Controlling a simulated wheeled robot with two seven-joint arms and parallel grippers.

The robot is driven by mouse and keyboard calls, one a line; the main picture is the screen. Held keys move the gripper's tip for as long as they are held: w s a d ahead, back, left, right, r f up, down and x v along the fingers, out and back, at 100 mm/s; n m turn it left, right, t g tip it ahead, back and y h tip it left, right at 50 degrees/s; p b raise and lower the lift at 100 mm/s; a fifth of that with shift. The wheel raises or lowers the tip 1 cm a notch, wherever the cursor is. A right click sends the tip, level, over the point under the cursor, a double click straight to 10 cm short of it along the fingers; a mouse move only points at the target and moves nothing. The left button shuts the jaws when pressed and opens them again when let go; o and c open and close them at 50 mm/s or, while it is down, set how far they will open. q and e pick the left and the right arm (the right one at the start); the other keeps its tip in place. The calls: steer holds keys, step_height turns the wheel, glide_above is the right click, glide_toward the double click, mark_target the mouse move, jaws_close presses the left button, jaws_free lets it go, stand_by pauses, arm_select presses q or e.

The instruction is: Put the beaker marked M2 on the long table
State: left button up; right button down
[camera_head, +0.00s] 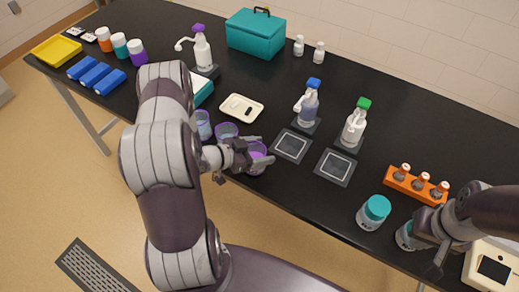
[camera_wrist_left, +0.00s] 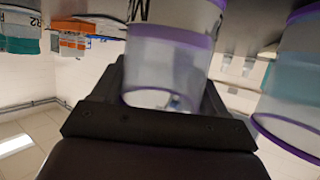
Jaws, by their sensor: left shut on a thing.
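My left gripper (camera_head: 253,154) is shut on a clear beaker with a purple rim (camera_head: 257,165) at the front edge of the long black table (camera_head: 410,125). The held beaker also fills the middle of the left wrist view (camera_wrist_left: 165,70), between the jaws; its black marking is cut off and only partly readable, seemingly starting with M. Two similar beakers, one at the left (camera_head: 203,130) and one in the middle (camera_head: 226,131), stand left of the gripper. My right gripper (camera_head: 436,256) is beside a teal-lidded jar at the lower right; its jaws are unclear.
Two dark square pads (camera_head: 291,146) (camera_head: 335,167) lie right of the held beaker. A white tray (camera_head: 242,108) lies behind it. An orange rack (camera_head: 415,187) and a jar (camera_head: 373,213) are at right.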

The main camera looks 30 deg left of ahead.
arm_select(q)
steer(key=shift+f, duration=0.15)
steer(key=o, duration=1.1)
steer(key=shift+r, duration=0.2)
steer(key=v, duration=1.2)
steer(key=w+a+r+n+g+y, duration=0.1)
steer(key=w+a+g+y, duration=0.1)
steer(key=w+y, duration=0.35)
steer(key=s+d+r+n+g, duration=0.2)
steer(key=s+d, duration=0.1)
steer(key=d, duration=0.2)
steer(key=s+d+r+n+g+y, duration=0.1)
steer(key=s+d+r+n+g, duration=0.1)
steer(key=s+d+r+g, duration=0.1)
steer(key=s+d+r+n+g+y+b, duration=0.1)
steer(key=s+d+r+n+g, duration=0.1)
steer(key=s+d, duration=0.2)
steer(key=shift+s+d+r+g+y, duration=0.15)
steer(key=shift+d+r, duration=0.05)
steer(key=shift+d, duration=0.6)
steer(key=shift+s+d+r+g+y, duration=0.1)
steer(key=shift+d+r+g, duration=0.05)
steer(key=shift+d, duration=0.6)
